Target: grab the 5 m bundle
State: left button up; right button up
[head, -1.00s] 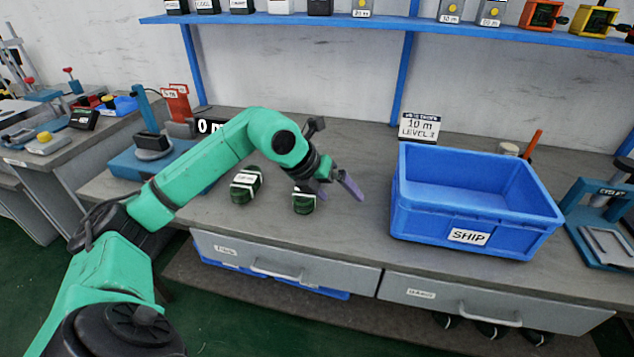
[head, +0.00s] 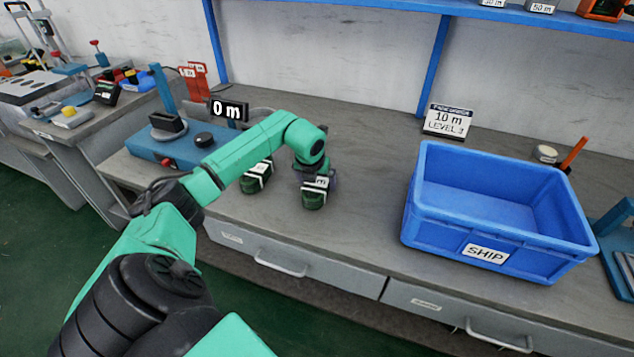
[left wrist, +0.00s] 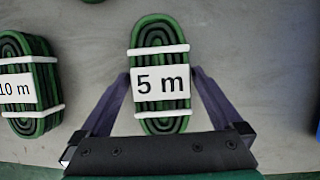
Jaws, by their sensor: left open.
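The 5 m bundle (left wrist: 160,75) is a dark green coil with white ties and a "5 m" label, lying on the bench. In the head view it is the right one of two bundles (head: 314,196). My left gripper (left wrist: 160,85) is open, with its purple fingers on either side of the bundle's lower part in the left wrist view. I cannot tell whether the fingers touch it. In the head view the left gripper (head: 318,180) is over the bundle, its fingers mostly hidden. My right gripper is not in view.
The 10 m bundle (left wrist: 28,85) lies just left of the 5 m one; it also shows in the head view (head: 256,180). A blue SHIP crate (head: 485,252) stands to the right, with a "10 m" sign (head: 447,121) behind it. Bench between bundles and crate is clear.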

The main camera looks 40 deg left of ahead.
pick_arm(q)
jog(key=shift+w+f, duration=0.15)
jog(key=shift+f, duration=0.1)
jog(key=shift+c, duration=1.2)
jog(key=c, duration=1)
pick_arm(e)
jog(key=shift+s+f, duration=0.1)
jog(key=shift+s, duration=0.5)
pick_arm(q)
jog(key=shift+r, duration=0.1)
